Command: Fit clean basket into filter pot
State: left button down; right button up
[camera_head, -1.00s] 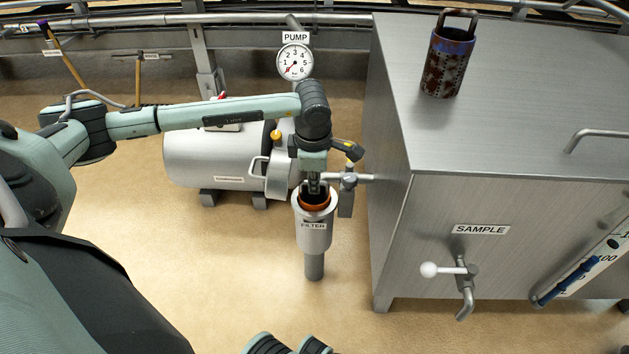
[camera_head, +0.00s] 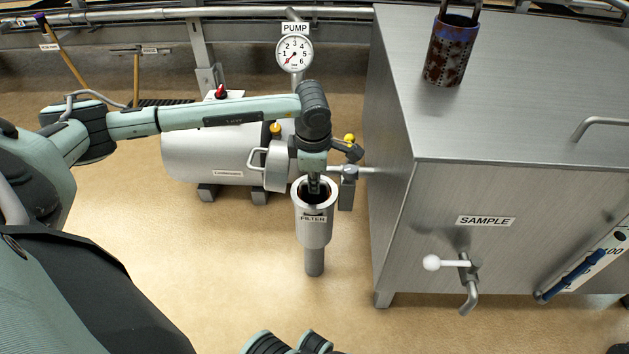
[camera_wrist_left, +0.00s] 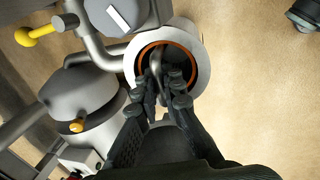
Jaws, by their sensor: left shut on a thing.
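The filter pot (camera_head: 314,226) is a grey metal cylinder with a FILTER label, standing on a post; its open rim shows in the left wrist view (camera_wrist_left: 198,42). The clean basket (camera_wrist_left: 187,54) sits down inside the pot, its orange rim below the pot's mouth; most of it is hidden. My left gripper (camera_head: 314,186) points down into the pot's mouth. In the left wrist view the fingers (camera_wrist_left: 166,92) are shut on the basket's thin grey handle. A rusty basket with a blue rim (camera_head: 452,50) stands on the steel cabinet. My right gripper is not in view.
The steel cabinet (camera_head: 520,120) stands close on the right, with a SAMPLE tap (camera_head: 465,275). The pump (camera_head: 220,155) and a valve with a yellow knob (camera_head: 348,150) are right behind the pot. The floor in front is clear.

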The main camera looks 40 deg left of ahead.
aim_at(314, 202)
pick_arm(q)
jog(key=shift+f, duration=0.2)
jog(key=c, duration=1.6)
grip_release()
jog(key=v, duration=1.2)
